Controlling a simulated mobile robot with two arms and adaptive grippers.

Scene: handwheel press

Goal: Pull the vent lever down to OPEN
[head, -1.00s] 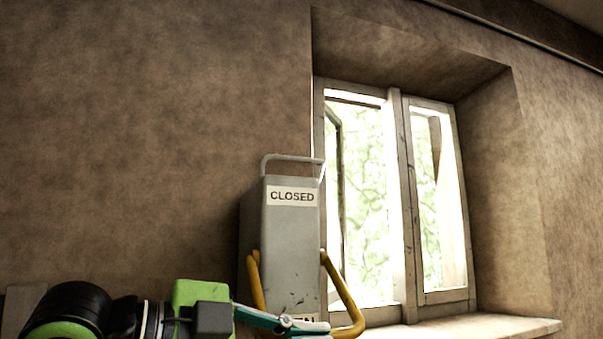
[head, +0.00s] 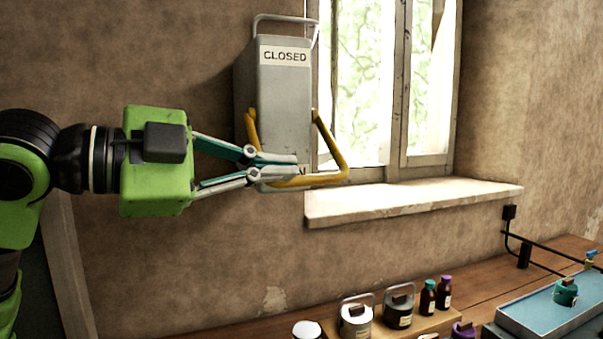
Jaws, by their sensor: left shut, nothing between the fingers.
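The vent is a tall grey box (head: 284,95) on the wall left of the window, with a white CLOSED label (head: 285,57) near its top. The yellow U-shaped vent lever (head: 330,149) is joined at both sides of the box and hangs down, its crossbar level with the box's lower end. My right gripper is not in view.
A window with a pale sill (head: 410,200) is right of the vent. Below, a wooden table holds lidded pots (head: 355,321), small dark bottles (head: 428,298) and a blue-topped tray (head: 540,310). The wall between vent and table is bare.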

